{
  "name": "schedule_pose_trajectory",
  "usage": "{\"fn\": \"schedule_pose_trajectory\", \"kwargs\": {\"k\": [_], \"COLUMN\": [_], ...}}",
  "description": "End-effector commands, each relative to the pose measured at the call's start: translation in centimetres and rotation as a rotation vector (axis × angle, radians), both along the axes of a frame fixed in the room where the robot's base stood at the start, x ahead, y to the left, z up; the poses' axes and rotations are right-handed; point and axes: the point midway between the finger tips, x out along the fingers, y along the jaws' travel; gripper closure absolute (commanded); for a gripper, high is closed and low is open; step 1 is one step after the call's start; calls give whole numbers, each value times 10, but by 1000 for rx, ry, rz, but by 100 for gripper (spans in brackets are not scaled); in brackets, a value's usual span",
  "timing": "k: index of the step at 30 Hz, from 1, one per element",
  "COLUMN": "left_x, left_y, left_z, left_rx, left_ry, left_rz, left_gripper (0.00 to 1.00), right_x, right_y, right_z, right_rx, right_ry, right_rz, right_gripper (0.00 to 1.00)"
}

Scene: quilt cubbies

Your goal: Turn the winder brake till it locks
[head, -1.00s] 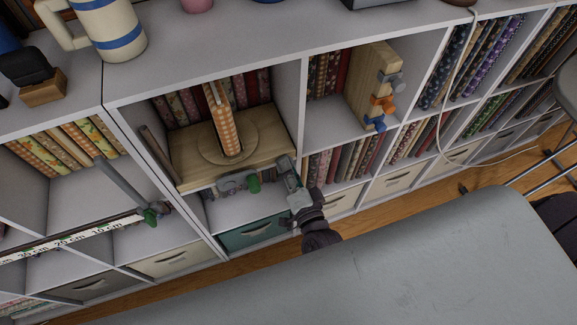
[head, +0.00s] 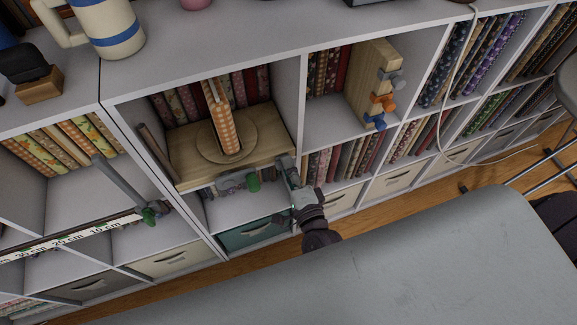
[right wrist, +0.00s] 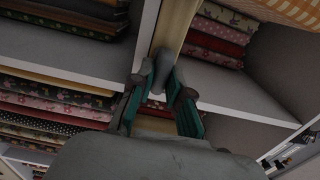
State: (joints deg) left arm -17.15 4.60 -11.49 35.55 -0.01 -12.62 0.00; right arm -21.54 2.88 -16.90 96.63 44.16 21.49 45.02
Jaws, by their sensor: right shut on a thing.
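The winder is a wooden board (head: 186,172) with a round turntable (head: 207,150), in a cubby. An orange gingham bolt (head: 223,128) stands upright on it. My right gripper (head: 289,174) is at the board's front right corner. In the right wrist view its green-padded fingers (right wrist: 160,92) are shut on a grey, rounded handle (right wrist: 162,62), which looks like the winder brake. The gripper partly hides the handle in the head view. My left gripper is not in view.
A wooden board with grey, orange and blue knobs (head: 375,85) stands in the right cubby. A grey lever with a green end (head: 125,185) is in the left cubby. A teal drawer (head: 250,234) lies below. A grey surface (head: 400,255) fills the foreground.

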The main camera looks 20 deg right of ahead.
Motion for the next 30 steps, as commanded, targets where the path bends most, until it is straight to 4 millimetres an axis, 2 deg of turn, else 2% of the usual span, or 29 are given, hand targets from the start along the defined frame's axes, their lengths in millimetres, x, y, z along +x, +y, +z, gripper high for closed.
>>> {"fn": "schedule_pose_trajectory", "kwargs": {"k": [8, 9, 13, 23, 26, 30], "left_x": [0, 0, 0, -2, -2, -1], "left_y": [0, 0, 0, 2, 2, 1], "left_z": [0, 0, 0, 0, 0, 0], "left_rx": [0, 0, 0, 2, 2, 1], "left_ry": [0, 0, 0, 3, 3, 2], "left_rz": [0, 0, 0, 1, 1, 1], "left_gripper": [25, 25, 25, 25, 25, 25], "right_x": [0, 0, 0, -2, -11, -37], "right_y": [0, 0, 0, 0, 0, -1], "right_z": [0, -1, 0, 0, -1, -2], "right_rx": [5, 5, 4, 2, 1, 0], "right_ry": [2, 2, 1, 1, 3, 5], "right_rz": [0, 0, 0, 0, 0, 1], "right_gripper": [100, 80, 58, 58, 58, 58]}}
